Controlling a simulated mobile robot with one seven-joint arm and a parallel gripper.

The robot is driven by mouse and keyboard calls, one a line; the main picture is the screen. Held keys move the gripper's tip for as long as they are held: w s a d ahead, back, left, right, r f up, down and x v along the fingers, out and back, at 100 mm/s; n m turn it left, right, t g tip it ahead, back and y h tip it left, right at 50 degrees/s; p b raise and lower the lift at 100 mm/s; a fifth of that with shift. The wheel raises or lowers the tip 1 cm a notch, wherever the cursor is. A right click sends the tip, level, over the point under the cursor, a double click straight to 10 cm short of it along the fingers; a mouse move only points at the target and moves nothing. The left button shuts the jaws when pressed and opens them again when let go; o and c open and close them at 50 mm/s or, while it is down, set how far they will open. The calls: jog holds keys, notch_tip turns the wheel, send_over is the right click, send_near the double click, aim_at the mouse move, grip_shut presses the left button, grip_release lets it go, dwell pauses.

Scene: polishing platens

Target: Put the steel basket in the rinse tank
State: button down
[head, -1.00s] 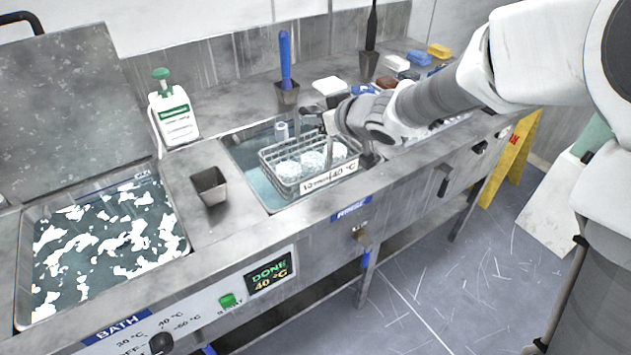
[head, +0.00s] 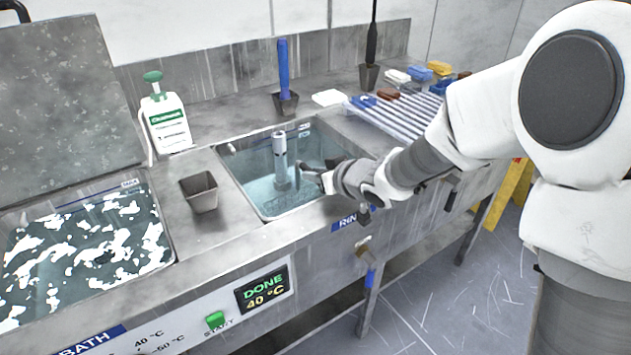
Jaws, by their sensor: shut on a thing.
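The rinse tank (head: 240,176) is a square steel basin of clear bluish water, set in the counter behind the RINSE label. The steel basket (head: 287,203) shows only faintly as wire lines under the water, in the front part of the tank. Its outline is blurred, and I cannot tell whether it rests on the bottom. My gripper (head: 318,174) reaches in over the tank's right side, low at the water, and is shut on the basket. The grip point is mostly hidden by the gripper itself.
A grey standpipe (head: 281,160) rises in the tank, close left of my gripper. The foamy bath tank (head: 85,245) is at left, with a small steel cup (head: 199,192) between the tanks. A white bottle (head: 166,122), a blue-handled brush (head: 284,75) and a ribbed drainboard (head: 408,108) stand behind.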

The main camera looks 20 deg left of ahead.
jog(key=shift+f, duration=0.1)
jog(key=shift+f, duration=0.15)
jog(key=c, duration=0.8)
grip_release()
jog(key=shift+o, duration=0.2)
